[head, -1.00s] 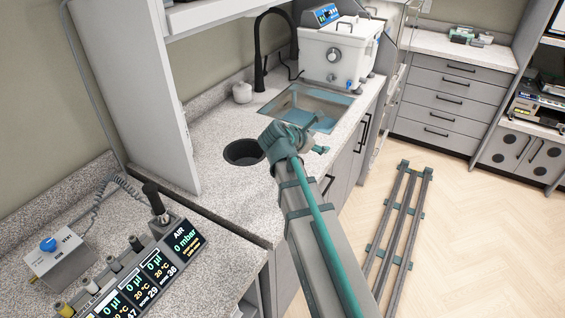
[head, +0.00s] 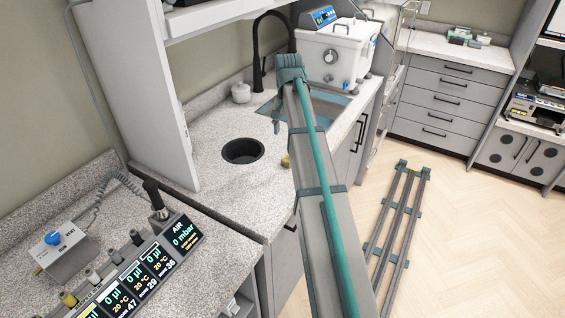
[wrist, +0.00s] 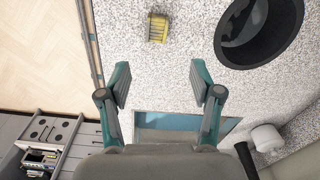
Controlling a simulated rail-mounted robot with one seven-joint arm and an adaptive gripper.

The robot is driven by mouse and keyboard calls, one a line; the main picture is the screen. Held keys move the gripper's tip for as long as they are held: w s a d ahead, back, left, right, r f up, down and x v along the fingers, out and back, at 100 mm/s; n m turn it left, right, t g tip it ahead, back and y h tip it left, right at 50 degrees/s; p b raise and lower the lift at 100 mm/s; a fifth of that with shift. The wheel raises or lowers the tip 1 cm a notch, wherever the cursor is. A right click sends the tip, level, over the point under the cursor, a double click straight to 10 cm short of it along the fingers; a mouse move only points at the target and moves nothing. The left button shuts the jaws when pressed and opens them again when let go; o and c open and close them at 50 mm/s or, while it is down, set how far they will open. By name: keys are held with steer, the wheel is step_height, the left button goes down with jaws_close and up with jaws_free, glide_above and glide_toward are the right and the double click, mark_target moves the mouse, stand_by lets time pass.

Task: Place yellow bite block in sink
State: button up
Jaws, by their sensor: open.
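The yellow bite block (wrist: 158,28) lies on the speckled counter at the top of the wrist view. In the head view, a small part of it (head: 286,161) shows just left of my arm. My gripper (wrist: 161,82) is open and empty, its fingers spread, with the bite block ahead of the fingertips and apart from them. In the head view my arm hides most of the gripper. The sink (head: 336,95) is a blue-tinted basin, partly hidden behind my arm. In the wrist view part of it (wrist: 160,134) shows behind the fingers.
A round black opening (head: 243,151) is set in the counter (head: 205,140), close to the bite block. A black faucet (head: 259,70) and a white jar (head: 241,92) stand near the sink. A white bath unit (head: 335,55) stands behind it. The counter's front edge is near the block.

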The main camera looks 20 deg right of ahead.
mark_target(288, 161)
steer(key=shift+s+f+m+p, duration=0.1)
steer(key=shift+f+m+p, duration=0.35)
steer(key=shift+f, duration=1.35)
steer(key=shift+s+f+m+p, duration=0.15)
steer(key=shift+f+p, duration=0.5)
steer(key=shift+f, duration=1.15)
steer(key=shift+s+f+m+p, duration=0.1)
steer(key=shift+f+m+p, duration=0.4)
steer(key=shift+f, duration=1.3)
steer(key=c, duration=1.2)
steer(key=shift+w, duration=0.1)
